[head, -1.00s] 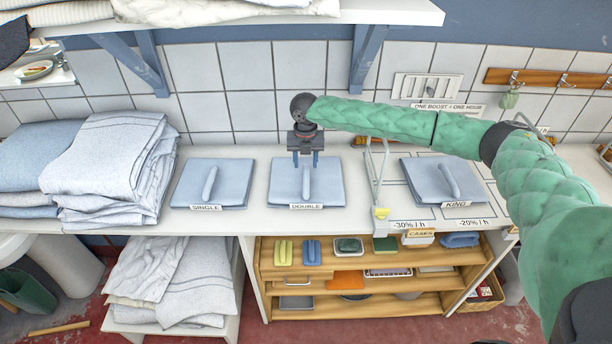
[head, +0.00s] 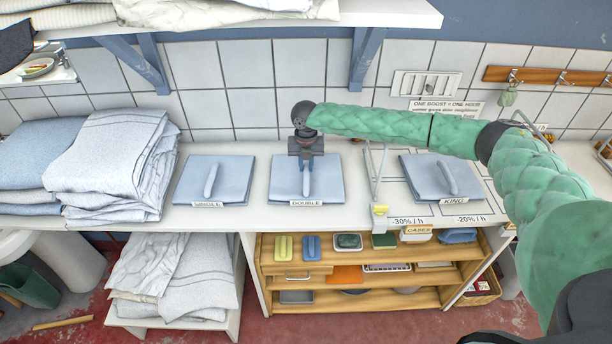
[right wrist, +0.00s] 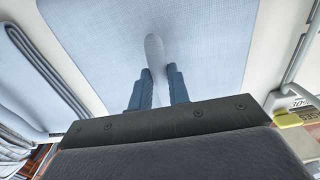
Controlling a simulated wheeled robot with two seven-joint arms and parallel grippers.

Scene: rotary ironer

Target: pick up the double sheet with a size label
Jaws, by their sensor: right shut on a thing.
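The double sheet (head: 330,188) is a flat folded pale blue square on the white counter, with a "DOUBLE" label (head: 307,203) at its front edge and a raised fold along its middle. My right gripper (head: 306,168) is above it, pointing down, shut on that raised fold. In the right wrist view the fingers (right wrist: 158,88) stand on either side of the fold of the double sheet (right wrist: 205,45). The sheet appears to lie on the counter. The single sheet (head: 236,180) lies to its left and the king sheet (head: 428,178) to its right. My left gripper is not in view.
Stacks of folded linen (head: 110,165) fill the counter's left end. A wire stand (head: 378,175) with a yellow tag (head: 380,210) stands between the double and king sheets. A white shelf (head: 400,14) hangs above, with blue brackets. Wooden shelving (head: 340,280) with small items is below.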

